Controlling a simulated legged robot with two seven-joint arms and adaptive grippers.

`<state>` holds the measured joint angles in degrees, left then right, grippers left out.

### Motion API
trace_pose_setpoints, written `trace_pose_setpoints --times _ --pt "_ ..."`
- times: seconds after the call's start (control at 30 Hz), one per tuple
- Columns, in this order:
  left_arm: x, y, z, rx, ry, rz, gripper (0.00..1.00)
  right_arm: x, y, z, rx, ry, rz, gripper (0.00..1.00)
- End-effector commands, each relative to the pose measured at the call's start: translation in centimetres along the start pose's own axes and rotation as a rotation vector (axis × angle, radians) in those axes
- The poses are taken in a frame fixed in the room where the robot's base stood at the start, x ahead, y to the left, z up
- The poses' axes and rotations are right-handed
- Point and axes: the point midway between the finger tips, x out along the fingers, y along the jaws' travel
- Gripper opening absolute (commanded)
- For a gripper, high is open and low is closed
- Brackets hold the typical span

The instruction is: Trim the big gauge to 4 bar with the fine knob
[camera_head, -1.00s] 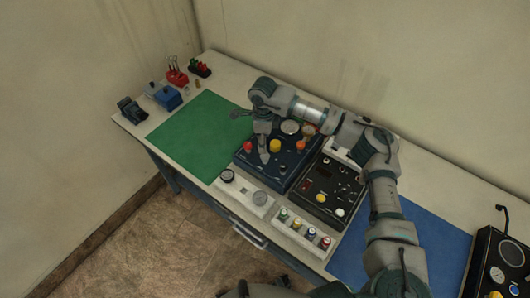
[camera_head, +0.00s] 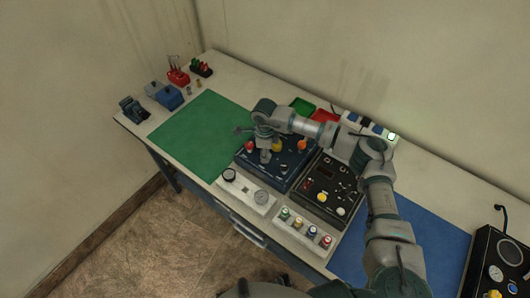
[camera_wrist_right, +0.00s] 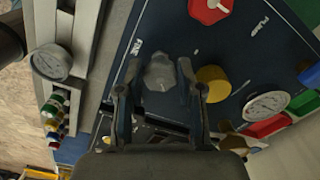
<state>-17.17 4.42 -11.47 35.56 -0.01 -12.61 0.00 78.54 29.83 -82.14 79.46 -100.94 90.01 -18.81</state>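The dark blue panel (camera_head: 250,162) carries red, yellow and orange knobs and a light grey knob. A round white-faced gauge on this panel shows in the right wrist view (camera_wrist_right: 267,105); its reading is too small to tell, and my arm hides it in the head view. My right gripper (camera_head: 265,150) points down over the panel's left part. In the right wrist view my right gripper (camera_wrist_right: 160,68) has its fingers apart, on either side of the grey knob (camera_wrist_right: 160,75), with what look like narrow gaps.
A white panel (camera_head: 246,188) with a black knob and smaller gauge lies in front. A black panel (camera_head: 325,185) and a strip of coloured knobs (camera_head: 305,231) sit to the right. Green and red bins (camera_head: 302,106) stand behind. The green mat (camera_head: 200,135) is clear.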

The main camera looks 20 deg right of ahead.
Motion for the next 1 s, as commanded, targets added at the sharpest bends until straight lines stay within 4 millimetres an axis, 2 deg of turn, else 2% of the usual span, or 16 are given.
trace_pose_setpoints --times 0.17,0.5,0.83,0.87,0.93,1.0 --pt "0.04 -0.42 0.1 0.002 -0.001 -0.005 0.4 -0.03 -0.01 0.11 0.02 -0.009 0.001 0.01" --pt "0.3 -0.29 0.14 0.001 -0.001 -0.003 0.4 -0.08 -0.18 0.02 0.363 -0.008 0.002 0.01" --pt "0.29 -0.23 0.14 0.001 -0.002 -0.003 0.4 -0.11 -0.25 -0.05 0.395 -0.007 0.0 0.01" --pt "0.29 -0.22 0.14 0.001 -0.002 -0.003 0.4 -0.11 -0.25 -0.06 0.395 -0.007 0.0 0.41" --pt "0.29 -0.22 0.14 0.001 -0.002 -0.002 0.4 -0.11 -0.25 -0.06 0.394 -0.007 0.0 0.58" --pt "0.3 -0.21 0.15 0.001 -0.002 -0.002 0.4 -0.1 -0.23 -0.05 0.394 -0.007 0.001 0.61"
